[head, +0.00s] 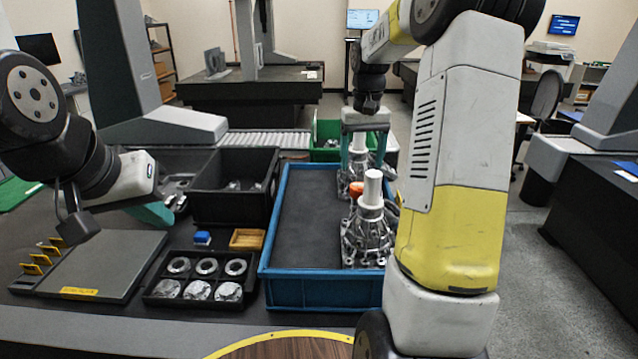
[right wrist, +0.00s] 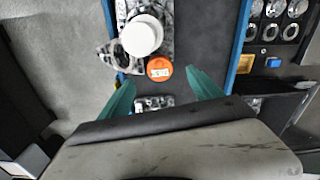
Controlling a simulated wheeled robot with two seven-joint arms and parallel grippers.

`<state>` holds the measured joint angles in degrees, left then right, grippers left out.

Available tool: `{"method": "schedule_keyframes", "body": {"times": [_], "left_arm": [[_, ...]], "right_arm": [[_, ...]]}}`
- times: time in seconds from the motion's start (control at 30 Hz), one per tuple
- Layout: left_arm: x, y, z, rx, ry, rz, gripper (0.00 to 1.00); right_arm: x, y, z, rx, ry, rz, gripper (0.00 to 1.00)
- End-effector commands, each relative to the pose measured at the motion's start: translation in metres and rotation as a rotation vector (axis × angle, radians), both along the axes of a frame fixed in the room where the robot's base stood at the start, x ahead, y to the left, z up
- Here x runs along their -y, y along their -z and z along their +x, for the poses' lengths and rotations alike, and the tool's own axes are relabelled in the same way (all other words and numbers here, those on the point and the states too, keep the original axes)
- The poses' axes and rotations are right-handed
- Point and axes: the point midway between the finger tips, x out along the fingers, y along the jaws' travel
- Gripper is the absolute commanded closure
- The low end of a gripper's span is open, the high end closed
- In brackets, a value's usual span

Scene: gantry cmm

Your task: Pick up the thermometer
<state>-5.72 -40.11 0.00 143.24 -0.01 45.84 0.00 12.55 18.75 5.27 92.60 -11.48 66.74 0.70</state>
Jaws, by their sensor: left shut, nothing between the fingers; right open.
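A small round orange thing with a white label, which looks like the thermometer (head: 356,188), is in the blue tray (head: 325,291) beside the metal housings. In the right wrist view the orange thermometer (right wrist: 159,68) lies just beyond my fingertips, close to a white cylinder. My right gripper (head: 362,163) is open and points down over the tray; its teal fingers (right wrist: 159,80) are apart with nothing held between them. My left gripper (head: 158,214) is shut and empty at the left, by the black bin and partly hidden by its own wrist.
Metal housings with white cylinders (head: 371,190) crowd the right side of the tray; its left side is bare. A black bin (head: 235,210), a black holder with several rings (head: 200,290), a yellow box (head: 247,239) and a blue item (head: 202,238) stand left of it.

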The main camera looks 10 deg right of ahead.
Motion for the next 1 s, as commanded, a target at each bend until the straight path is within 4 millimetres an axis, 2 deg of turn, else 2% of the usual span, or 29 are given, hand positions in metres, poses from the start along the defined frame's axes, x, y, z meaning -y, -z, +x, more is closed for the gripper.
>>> {"method": "schedule_keyframes", "body": {"times": [0.17,0.7,1.0], "left_arm": [[0.000,0.000,0.000,0.000,0.000,0.000,1.00],[0.000,0.000,0.000,0.000,0.000,0.000,1.00],[0.000,0.000,0.000,0.000,0.000,0.000,1.00]], "right_arm": [[0.008,0.015,0.007,-0.024,0.008,-0.001,0.26],[0.013,0.083,0.004,-0.022,0.007,-0.001,0.26],[0.013,0.088,0.004,-0.021,0.007,-0.001,0.26]]}}
